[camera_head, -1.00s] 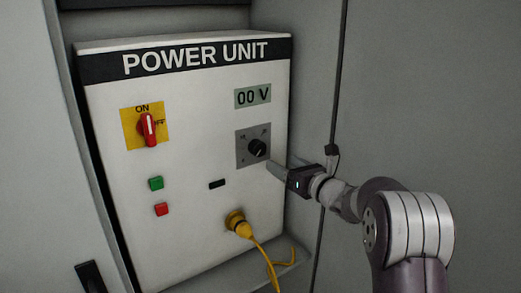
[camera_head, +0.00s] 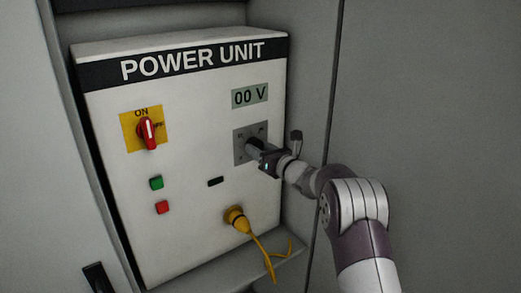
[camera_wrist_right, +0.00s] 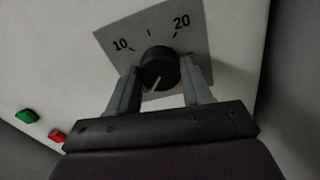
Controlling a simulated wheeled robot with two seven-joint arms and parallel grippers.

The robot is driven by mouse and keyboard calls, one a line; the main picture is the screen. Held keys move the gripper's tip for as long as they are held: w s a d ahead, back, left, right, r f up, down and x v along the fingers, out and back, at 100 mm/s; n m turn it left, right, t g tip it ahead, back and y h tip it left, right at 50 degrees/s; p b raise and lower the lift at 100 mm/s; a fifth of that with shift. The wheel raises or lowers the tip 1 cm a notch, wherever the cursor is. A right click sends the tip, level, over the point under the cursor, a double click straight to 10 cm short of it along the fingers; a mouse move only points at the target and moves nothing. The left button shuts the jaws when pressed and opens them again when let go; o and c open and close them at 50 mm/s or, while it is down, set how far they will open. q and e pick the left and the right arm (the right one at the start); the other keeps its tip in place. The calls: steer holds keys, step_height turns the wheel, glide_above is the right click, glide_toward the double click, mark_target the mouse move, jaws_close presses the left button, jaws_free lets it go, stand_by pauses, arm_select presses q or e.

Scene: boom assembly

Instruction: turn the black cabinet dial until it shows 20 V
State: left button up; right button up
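The black dial (camera_wrist_right: 159,66) is on a grey scale plate (camera_wrist_right: 113,32) marked 10 and 20, seen in the right wrist view. Its light pointer line points down and slightly left there, away from both numbers. The display (camera_head: 250,96) reads 00 V. My right gripper (camera_wrist_right: 160,72) has its fingers apart, one on each side of the dial, with narrow gaps seeming to show. In the head view the right gripper (camera_head: 253,147) is at the plate and hides most of the dial. My left gripper is not in view.
The white power unit (camera_head: 195,225) also carries a red switch handle (camera_head: 147,132) on a yellow plate, green (camera_head: 156,183) and red (camera_head: 162,207) buttons, and a yellow plug (camera_head: 235,217) with a cable below the dial. Grey walls stand close on the right.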

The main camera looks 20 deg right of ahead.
steer(key=shift+a+f+n+t+h+p, duration=0.15)
steer(key=shift+n+p, duration=0.5)
steer(key=shift+n, duration=5.3)
steer(key=shift+d+n+t+h+p, duration=0.2)
steer(key=shift+n+p, duration=0.45)
steer(key=shift+n, duration=5.25)
steer(key=shift+a+f+n+g+h+p, duration=0.2)
steer(key=shift+n+p, duration=0.45)
steer(key=shift+n, duration=5.3)
steer(key=shift+s, duration=0.1)
steer(key=o, duration=1)
steer(key=shift+r, duration=0.15)
